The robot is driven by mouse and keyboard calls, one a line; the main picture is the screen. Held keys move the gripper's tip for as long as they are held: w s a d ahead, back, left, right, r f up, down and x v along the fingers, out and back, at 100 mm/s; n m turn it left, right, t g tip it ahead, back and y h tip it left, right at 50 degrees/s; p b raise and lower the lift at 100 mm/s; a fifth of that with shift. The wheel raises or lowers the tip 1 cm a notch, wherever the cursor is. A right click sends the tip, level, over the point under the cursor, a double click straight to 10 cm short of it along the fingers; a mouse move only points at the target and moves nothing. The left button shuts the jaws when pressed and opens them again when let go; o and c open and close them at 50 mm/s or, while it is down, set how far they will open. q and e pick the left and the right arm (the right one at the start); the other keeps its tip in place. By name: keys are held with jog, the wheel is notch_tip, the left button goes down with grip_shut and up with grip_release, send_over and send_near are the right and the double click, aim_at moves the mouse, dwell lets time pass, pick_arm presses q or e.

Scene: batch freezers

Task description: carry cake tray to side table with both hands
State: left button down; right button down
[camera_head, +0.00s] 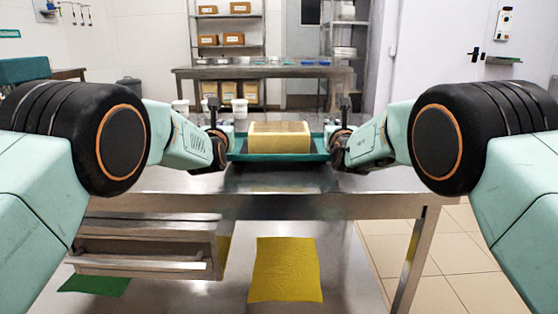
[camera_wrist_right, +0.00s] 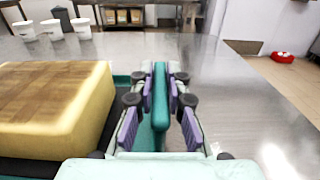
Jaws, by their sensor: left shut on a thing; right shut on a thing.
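The teal cake tray (camera_head: 238,156) is on or just above the steel table, with a yellow block-shaped cake (camera_head: 279,137) on it. My left gripper (camera_head: 225,140) is shut on the tray's left end. My right gripper (camera_head: 333,141) is shut on its right end. In the right wrist view my right gripper (camera_wrist_right: 160,105) has its purple-padded fingers on both sides of the tray's teal rim (camera_wrist_right: 160,88). The cake (camera_wrist_right: 60,100) shows a brown top there. Whether the tray touches the table cannot be told.
The steel table (camera_head: 190,203) has bare room to the right, seen in the right wrist view (camera_wrist_right: 240,90). Several white cups (camera_wrist_right: 52,29) stand behind the cake. A second table (camera_head: 290,70) stands farther back. A yellow cloth (camera_head: 285,270) lies on the lower shelf.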

pick_arm(q)
jog(key=shift+d+f, duration=0.3)
jog(key=shift+f, duration=0.1)
pick_arm(e)
jog(key=shift+a+f, duration=0.3)
jog(key=shift+f, duration=0.1)
pick_arm(q)
jog(key=c, duration=1.8)
grip_release()
jog(key=shift+f, duration=0.2)
pick_arm(e)
jog(key=c, duration=1.8)
grip_release()
jog(key=shift+f, duration=0.2)
pick_arm(q)
jog(key=o, duration=0.5)
jog(key=shift+s+a+r, duration=0.1)
jog(key=shift+s+a, duration=0.05)
jog(key=shift+c, duration=0.2)
pick_arm(e)
jog(key=o, duration=0.5)
jog(key=shift+s+d+r, duration=0.1)
jog(key=shift+s, duration=0.05)
jog(key=shift+c, duration=0.2)
jog(key=shift+d, duration=0.1)
pick_arm(q)
jog(key=shift+a, duration=0.1)
